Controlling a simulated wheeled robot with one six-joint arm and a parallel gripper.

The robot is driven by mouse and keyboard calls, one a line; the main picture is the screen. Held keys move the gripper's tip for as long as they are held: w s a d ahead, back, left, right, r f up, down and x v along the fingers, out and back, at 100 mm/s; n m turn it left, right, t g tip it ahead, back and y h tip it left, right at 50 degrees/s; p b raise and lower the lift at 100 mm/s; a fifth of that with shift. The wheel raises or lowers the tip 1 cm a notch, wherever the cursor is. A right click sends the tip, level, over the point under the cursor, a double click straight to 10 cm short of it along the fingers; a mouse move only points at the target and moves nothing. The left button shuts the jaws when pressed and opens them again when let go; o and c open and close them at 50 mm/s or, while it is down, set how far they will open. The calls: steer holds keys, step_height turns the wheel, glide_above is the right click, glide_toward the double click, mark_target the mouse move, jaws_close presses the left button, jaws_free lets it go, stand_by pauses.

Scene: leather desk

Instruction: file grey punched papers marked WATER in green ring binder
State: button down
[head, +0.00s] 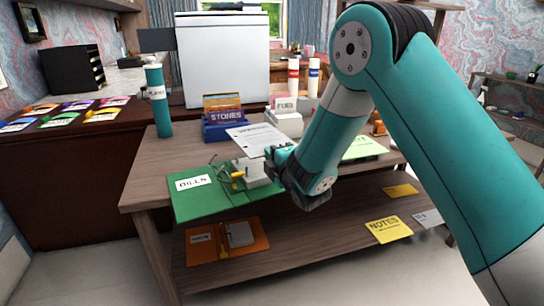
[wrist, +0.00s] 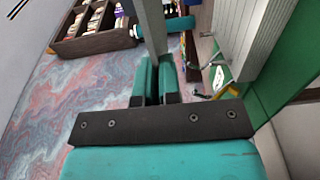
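The green ring binder (head: 205,202) lies open at the front left of the desk, with a white label on its cover. Its metal rings, a yellow lever (head: 238,178) and a pale stack of pages (head: 258,172) show at its middle. In the wrist view, the binder (wrist: 272,75) is at the right, with rings and page stack. My gripper (head: 283,160) is shut on a pale grey sheet (head: 255,138), tilted above the binder's back edge; its print is too small to read. In the wrist view, the sheet (wrist: 153,28) shows edge-on between my fingers (wrist: 157,78).
A blue STONES box (head: 228,130) and a white box (head: 285,122) stand behind the sheet. A teal bottle (head: 157,100) stands at the desk's back left. A yellow-green sheet (head: 365,148) lies right of my arm. The lower shelf holds an orange folder (head: 255,245) and yellow NOTES (head: 388,230).

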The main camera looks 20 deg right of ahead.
steer(key=b, duration=0.4)
glide_above(274, 192)
steer(key=shift+w+a+f, duration=0.1)
steer(key=shift+w+f, duration=0.05)
steer(key=shift+f, duration=1.05)
steer(key=shift+w+f, duration=0.1)
steer(key=shift+f, duration=1.1)
steer(key=shift+f+b, duration=1.15)
steer(key=shift+f, duration=0.35)
steer(key=c, duration=1.2)
jaws_free()
steer(key=shift+f+b, duration=0.35)
steer(key=shift+f, duration=0.1)
steer(key=shift+s+b, duration=0.3)
steer(key=shift+b, duration=0.2)
steer(key=shift+s+d+b, duration=0.25)
steer(key=shift+s+b, duration=1.1)
steer(key=shift+b, duration=0.15)
steer(key=shift+s+d+b, duration=0.2)
steer(key=shift+s+b, duration=1.1)
steer(key=shift+b, duration=0.2)
